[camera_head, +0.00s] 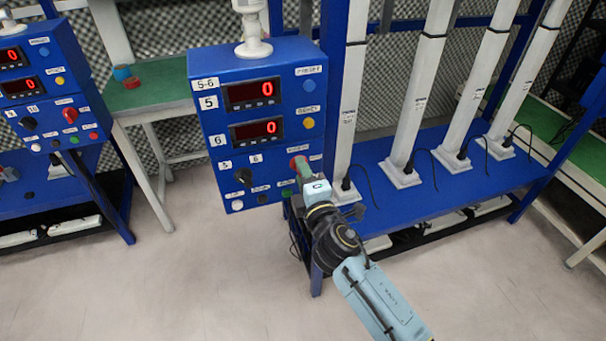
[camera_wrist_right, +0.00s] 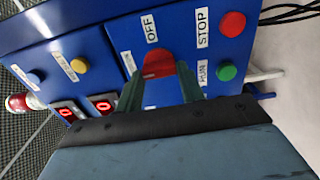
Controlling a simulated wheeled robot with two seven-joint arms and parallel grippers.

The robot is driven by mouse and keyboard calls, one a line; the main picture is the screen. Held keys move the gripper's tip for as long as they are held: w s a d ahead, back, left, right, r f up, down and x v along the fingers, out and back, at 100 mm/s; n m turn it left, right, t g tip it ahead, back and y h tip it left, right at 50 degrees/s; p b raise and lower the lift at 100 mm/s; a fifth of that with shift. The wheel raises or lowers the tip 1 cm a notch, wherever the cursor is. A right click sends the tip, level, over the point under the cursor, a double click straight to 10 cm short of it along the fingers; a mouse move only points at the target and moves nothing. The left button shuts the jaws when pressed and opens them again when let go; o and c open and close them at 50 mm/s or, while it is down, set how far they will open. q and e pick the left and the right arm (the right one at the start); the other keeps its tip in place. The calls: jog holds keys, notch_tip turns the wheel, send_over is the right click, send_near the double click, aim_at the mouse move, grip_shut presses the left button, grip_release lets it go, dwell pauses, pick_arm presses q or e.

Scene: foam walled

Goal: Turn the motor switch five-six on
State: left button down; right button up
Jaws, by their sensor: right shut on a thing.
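The blue 5-6 control panel (camera_head: 218,126) stands in the middle of the head view, with two displays (camera_head: 252,93) that both show a red 0. Its red rotary switch (camera_head: 297,162) is at the lower right of the panel face, partly hidden by my right gripper (camera_head: 303,174). In the right wrist view the red switch (camera_wrist_right: 158,62) sits between the two green fingers of my right gripper (camera_wrist_right: 159,80), which is shut on it. A label reading OFF (camera_wrist_right: 151,28) is beside the switch. My left gripper is not in view.
Near the switch are a red STOP button (camera_wrist_right: 232,24) and a green RUN button (camera_wrist_right: 227,72). A second blue panel (camera_head: 75,95) stands at far left. White columns (camera_head: 420,100) on a blue bench are at right.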

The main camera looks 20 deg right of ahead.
jog(key=o, duration=1)
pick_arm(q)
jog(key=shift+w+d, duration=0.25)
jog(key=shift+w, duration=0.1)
pick_arm(e)
jog(key=s, duration=1.3)
jog(key=shift+s+d, duration=0.2)
jog(key=shift+d, duration=0.05)
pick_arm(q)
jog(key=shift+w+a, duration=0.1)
